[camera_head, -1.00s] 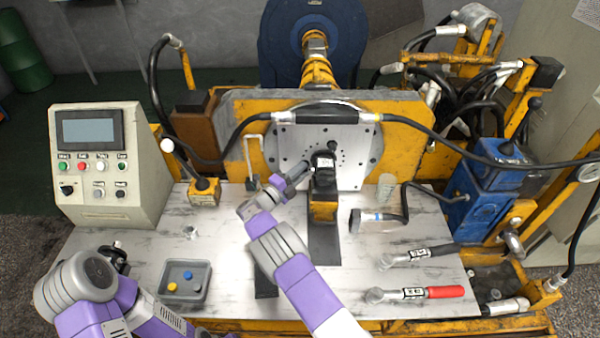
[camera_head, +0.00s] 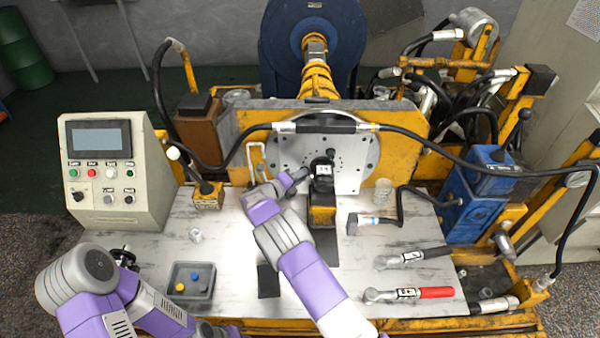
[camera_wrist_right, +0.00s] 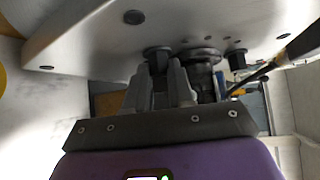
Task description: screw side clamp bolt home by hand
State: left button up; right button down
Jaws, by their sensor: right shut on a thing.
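The pale mounting plate (camera_head: 352,172) stands upright behind the bench, and its underside fills the top of the right wrist view (camera_wrist_right: 185,25). The dark side clamp bolt (camera_wrist_right: 157,57) sits at the plate with its head between my right fingertips. My right gripper (camera_wrist_right: 160,82) is shut on this bolt from below; in the head view the gripper (camera_head: 297,178) is small, left of the black and yellow unit (camera_head: 322,200). Another dark bolt (camera_wrist_right: 237,59) is at the plate to the right, beyond a round dark flanged part (camera_wrist_right: 201,58). My left gripper (camera_head: 122,252) is partly hidden, low at the left.
A grey tray (camera_head: 190,297) with blue and yellow pieces lies front left. Two wrenches, one black-handled (camera_head: 420,256) and one red-handled (camera_head: 420,293), lie front right. A black hose (camera_head: 405,138) arches across the plate. A control box (camera_head: 112,165) stands left.

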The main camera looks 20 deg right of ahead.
jog(key=shift+r+y+p, duration=0.15)
jog(key=shift+y+p, duration=0.15)
jog(key=shift+p, duration=0.1)
jog(key=shift+m, duration=0.3)
jog(key=c, duration=1)
grip_release()
jog(key=shift+o, duration=0.2)
jog(key=p+v, duration=0.1)
jog(key=v, duration=0.6)
jog(key=shift+s+a, duration=0.15)
jog(key=shift+a, duration=0.05)
